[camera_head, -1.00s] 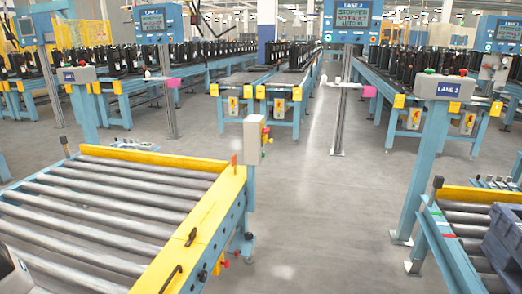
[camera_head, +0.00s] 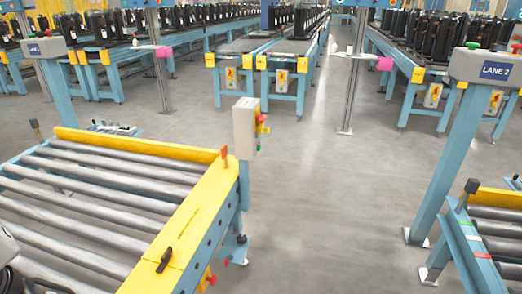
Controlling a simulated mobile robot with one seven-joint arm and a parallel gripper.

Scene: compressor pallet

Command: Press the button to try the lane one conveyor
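A similar box marked LANE 2 (camera_head: 485,68) stands on a blue post at the right, with a green button (camera_head: 473,45) on top. My gripper is not clearly in view; a pale and dark part at the lower left edge is cut off by the frame.
A roller conveyor with a yellow rim (camera_head: 190,222) fills the lower left, with a small grey box (camera_head: 245,127) on its corner post. Another roller conveyor (camera_head: 490,235) is at the lower right. Bare grey floor (camera_head: 335,200) lies between them. Loaded conveyor lines stand behind.

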